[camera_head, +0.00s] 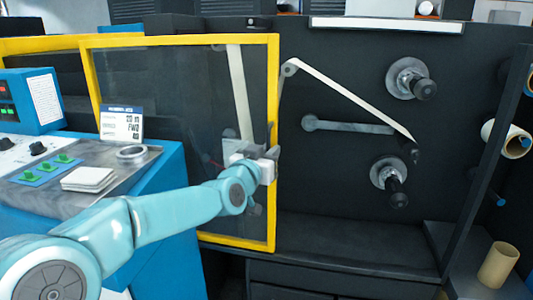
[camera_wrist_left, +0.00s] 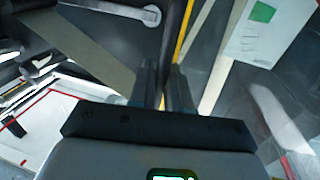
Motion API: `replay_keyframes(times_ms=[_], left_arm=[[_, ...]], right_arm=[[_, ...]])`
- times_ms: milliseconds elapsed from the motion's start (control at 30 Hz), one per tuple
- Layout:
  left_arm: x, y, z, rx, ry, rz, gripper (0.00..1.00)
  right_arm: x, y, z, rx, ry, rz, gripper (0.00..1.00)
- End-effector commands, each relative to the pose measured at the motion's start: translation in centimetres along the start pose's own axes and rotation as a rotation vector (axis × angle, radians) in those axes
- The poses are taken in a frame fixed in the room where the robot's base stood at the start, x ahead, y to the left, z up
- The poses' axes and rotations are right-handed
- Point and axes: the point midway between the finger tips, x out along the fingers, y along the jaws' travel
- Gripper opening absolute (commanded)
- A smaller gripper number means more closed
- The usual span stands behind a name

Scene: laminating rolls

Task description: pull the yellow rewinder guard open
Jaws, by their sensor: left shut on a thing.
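The yellow rewinder guard (camera_head: 180,40) is a yellow frame around a dark see-through panel, in the left half of the head view. Its right edge stands upright beside the open front of the machine. My left gripper (camera_head: 268,165) is shut on the guard at this right edge. In the left wrist view the two dark fingers (camera_wrist_left: 165,85) close around a thin part, and a yellow strip (camera_wrist_left: 184,30) runs up from between them. The gripper hides the gripped spot. My right gripper is not in view.
Right of the guard are two roll spindles (camera_head: 408,79) and a pale web strip (camera_head: 345,95) on the dark machine face. A blue control console (camera_head: 150,190) stands at left, near my left arm. A cardboard core (camera_head: 498,265) stands at lower right.

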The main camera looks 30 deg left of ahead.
Motion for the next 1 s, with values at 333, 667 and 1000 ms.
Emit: replay_keyframes(times_ms=[333, 667, 1000], left_arm=[[0.0, 0.0, -0.3, 0.001, 0.007, -0.001, 0.3], [-0.4, -0.2, -0.2, 0.0, 0.004, -0.001, 0.3], [-7.7, -0.3, -0.3, 0.0, 0.007, -0.001, 0.3]], right_arm=[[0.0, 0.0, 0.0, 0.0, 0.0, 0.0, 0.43], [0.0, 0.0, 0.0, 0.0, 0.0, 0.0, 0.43], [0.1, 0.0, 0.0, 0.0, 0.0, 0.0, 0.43]])
